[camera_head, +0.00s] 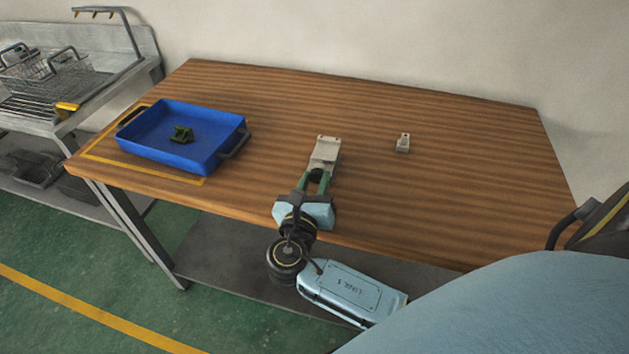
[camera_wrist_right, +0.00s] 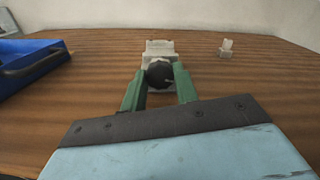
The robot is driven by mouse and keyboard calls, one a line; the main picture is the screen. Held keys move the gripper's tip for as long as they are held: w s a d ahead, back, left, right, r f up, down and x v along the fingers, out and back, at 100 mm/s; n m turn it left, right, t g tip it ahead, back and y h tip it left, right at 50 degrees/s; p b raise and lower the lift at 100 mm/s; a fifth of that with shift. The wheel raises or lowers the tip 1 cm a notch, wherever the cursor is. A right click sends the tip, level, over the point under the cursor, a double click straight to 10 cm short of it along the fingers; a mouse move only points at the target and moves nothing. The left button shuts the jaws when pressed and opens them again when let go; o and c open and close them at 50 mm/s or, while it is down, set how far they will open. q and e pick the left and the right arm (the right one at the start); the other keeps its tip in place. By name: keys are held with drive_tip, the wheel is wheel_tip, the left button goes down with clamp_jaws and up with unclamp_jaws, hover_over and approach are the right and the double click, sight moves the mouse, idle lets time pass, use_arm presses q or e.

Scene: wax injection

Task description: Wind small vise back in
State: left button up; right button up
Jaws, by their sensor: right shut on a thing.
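The small vise (camera_head: 326,151) is a pale grey block on the wooden table, near the middle of the head view. Its round black knob (camera_wrist_right: 158,75) faces me in the right wrist view, with the pale vise body (camera_wrist_right: 159,48) behind it. My right gripper (camera_head: 317,178) has green fingers, one on each side of the knob, and is shut on it. In the right wrist view the fingertips (camera_wrist_right: 160,77) flank the knob. The vise's jaw gap cannot be made out. My left gripper is not in view.
A small pale block (camera_head: 403,143) stands right of the vise. The wooden table (camera_head: 460,190) is clear at the right. A metal sink unit (camera_head: 120,93) is at the far left.

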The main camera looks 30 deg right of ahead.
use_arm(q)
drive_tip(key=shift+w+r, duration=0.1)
use_arm(e)
drive_tip(key=shift+m+p, duration=0.35)
drive_tip(key=shift+m, duration=1.05)
drive_tip(key=shift+m+p, duration=0.3)
drive_tip(key=shift+m, duration=1.5)
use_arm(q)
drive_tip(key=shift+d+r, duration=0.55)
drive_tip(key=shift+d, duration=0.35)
use_arm(e)
drive_tip(key=shift+m, duration=0.3)
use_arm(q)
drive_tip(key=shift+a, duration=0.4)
